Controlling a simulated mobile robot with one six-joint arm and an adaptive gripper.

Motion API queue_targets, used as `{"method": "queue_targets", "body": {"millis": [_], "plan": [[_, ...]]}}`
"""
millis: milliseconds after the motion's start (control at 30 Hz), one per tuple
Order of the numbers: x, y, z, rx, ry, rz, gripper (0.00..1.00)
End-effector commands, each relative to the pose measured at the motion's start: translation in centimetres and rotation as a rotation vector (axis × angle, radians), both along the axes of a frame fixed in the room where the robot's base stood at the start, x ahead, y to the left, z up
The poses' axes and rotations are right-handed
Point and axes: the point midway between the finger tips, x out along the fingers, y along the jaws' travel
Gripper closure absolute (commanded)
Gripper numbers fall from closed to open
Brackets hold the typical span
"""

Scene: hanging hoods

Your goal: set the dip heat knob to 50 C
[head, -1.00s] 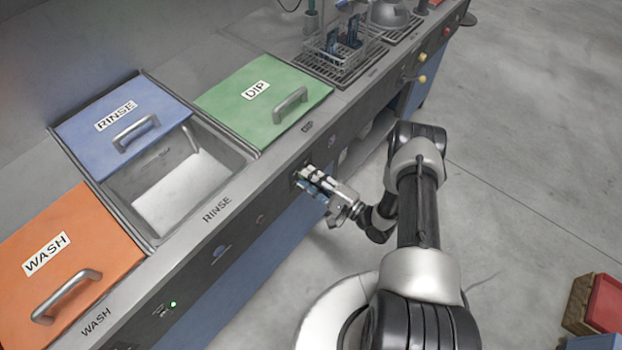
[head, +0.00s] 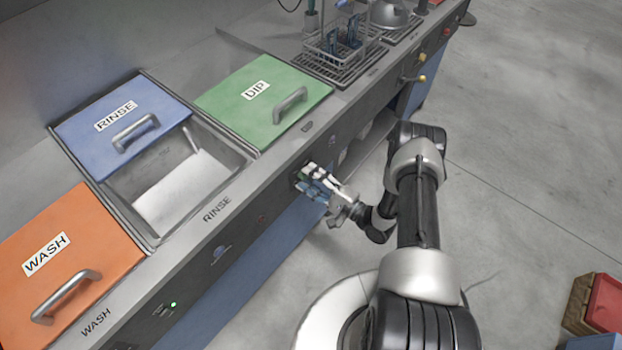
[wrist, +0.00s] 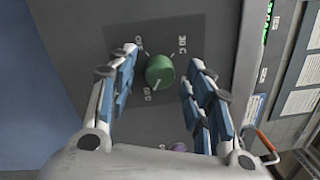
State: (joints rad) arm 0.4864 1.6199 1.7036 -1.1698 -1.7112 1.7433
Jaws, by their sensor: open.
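The green dip heat knob (wrist: 160,70) sits on a dark square plate on the front panel. In the wrist view its dial marks read OFF at upper left, 30 C at upper right and what looks like 50 C below. I cannot clearly tell which mark the knob points to. My gripper (wrist: 160,78) is open, with one blue-padded finger on each side of the knob and a visible gap to both. In the head view my gripper (head: 312,182) is at the panel below the green DIP lid, and it hides the knob.
The green DIP lid (head: 262,100), blue RINSE lid (head: 122,120) and orange WASH lid (head: 65,265) lie on the counter above the panel. A purple knob (wrist: 179,147) shows low in the wrist view. A wire basket (head: 340,50) stands farther along.

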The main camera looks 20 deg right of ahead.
Motion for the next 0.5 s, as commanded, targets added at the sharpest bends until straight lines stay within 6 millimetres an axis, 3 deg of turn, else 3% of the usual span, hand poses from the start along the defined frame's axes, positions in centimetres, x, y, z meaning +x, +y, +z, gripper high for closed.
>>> {"method": "queue_targets", "body": {"millis": [267,500], "plan": [[-1.2,-1.1,-0.2,0.001,0.003,-0.005,0.53],[-5.2,-4.4,-0.5,0.002,0.002,-0.008,0.53]]}}
